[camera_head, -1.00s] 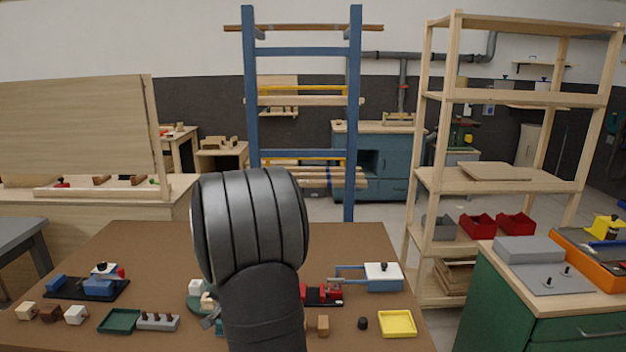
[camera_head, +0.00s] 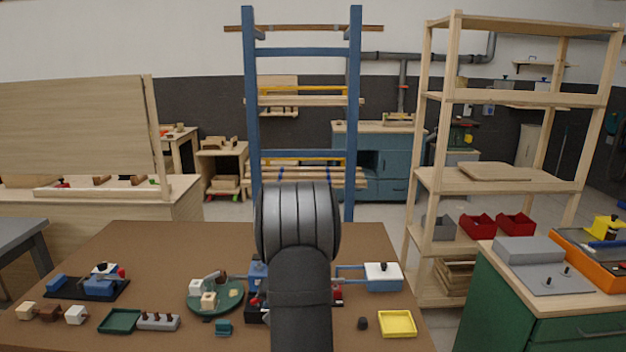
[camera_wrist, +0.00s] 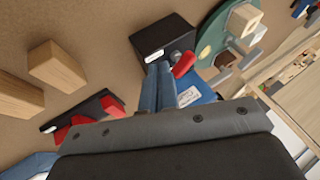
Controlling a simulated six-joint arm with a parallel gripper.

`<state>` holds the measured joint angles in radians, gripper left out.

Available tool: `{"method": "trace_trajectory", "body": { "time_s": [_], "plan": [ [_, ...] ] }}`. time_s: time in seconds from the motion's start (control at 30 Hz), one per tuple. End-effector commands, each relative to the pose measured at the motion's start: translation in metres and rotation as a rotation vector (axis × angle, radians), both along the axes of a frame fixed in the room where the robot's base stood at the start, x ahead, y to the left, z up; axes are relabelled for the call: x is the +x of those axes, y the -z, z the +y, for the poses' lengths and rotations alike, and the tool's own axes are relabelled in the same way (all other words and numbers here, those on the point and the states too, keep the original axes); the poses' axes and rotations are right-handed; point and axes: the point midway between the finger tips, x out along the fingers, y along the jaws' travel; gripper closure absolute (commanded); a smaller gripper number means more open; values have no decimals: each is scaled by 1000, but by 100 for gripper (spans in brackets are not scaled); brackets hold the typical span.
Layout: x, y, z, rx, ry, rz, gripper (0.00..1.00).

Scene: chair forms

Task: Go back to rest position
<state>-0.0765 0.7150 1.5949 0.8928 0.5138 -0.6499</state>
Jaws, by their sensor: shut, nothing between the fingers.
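My gripper (camera_wrist: 160,68) shows in the wrist view as two narrow blue-grey fingers side by side, shut with nothing between them. It points down over the brown table (camera_head: 150,255). In the head view my dark arm stands in front of it and hides it. Below and around the fingers in the wrist view are a black block with a white label (camera_wrist: 160,40), a blue part with a red knob (camera_wrist: 195,92), and wooden blocks (camera_wrist: 55,65). I cannot tell how high the fingers are above them.
A green round plate (camera_head: 228,302) with small blocks lies left of my arm. A blue-and-white box (camera_head: 383,278) and a yellow tray (camera_head: 397,323) lie to the right. A green tray (camera_head: 120,321) is at the front left. A wooden shelf (camera_head: 430,180) stands right of the table.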

Motion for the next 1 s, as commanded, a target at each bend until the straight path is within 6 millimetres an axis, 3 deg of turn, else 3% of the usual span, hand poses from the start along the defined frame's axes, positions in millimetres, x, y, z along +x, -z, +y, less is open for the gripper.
{"method": "trace_trajectory", "body": {
  "time_s": [0.2, 0.7, 1.0],
  "plan": [
    [14, -3, -34, 17, -106, -24, 100],
    [-24, -79, -76, 14, -104, -25, 100],
    [-57, -102, -105, 5, -7, 3, 100]
  ]
}}
